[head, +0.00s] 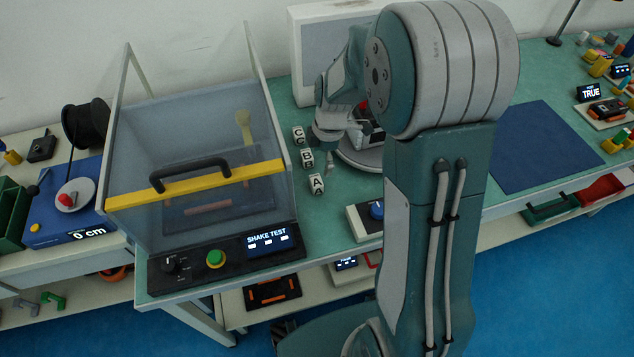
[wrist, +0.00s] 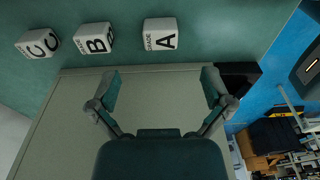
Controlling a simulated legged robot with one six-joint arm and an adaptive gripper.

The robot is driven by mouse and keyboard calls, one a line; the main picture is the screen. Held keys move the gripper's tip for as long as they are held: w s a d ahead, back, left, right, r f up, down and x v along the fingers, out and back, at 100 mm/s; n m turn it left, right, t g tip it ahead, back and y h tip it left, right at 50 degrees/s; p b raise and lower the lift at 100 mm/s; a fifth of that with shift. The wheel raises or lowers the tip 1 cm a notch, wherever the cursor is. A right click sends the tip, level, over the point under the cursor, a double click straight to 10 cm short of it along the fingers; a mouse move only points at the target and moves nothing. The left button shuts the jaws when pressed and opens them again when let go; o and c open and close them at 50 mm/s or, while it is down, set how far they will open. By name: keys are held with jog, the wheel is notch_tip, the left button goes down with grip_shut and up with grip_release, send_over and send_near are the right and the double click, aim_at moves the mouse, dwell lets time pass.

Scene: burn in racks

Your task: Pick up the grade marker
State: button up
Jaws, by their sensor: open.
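Three white grade marker blocks stand in a row on the green bench top: the A marker (head: 317,184), the B marker (head: 307,159) and the C marker (head: 299,136). In the wrist view the A marker (wrist: 160,34) is nearest the middle, with the B marker (wrist: 95,38) and the C marker (wrist: 38,44) to its left. My gripper (wrist: 160,88) is open and empty in the wrist view, its fingers apart. The A marker appears beyond the gap between the fingertips, not between them. In the head view my arm hides part of the bench.
A shake test box (head: 200,150) with a yellow-barred clear cover stands left of the markers. A device with a blue knob (head: 376,210) sits at the bench's front edge. A blue mat (head: 545,145) lies empty to the right.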

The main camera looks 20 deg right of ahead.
aim_at(316, 180)
jog(key=f, duration=0.2)
jog(key=a+f, duration=0.1)
jog(key=f, duration=0.1)
jog(key=shift+a, duration=0.1)
notch_tip(316, 180, down, 5)
jog(key=shift+a+r, duration=0.15)
jog(key=shift+r, duration=0.05)
jog(key=c, duration=1.1)
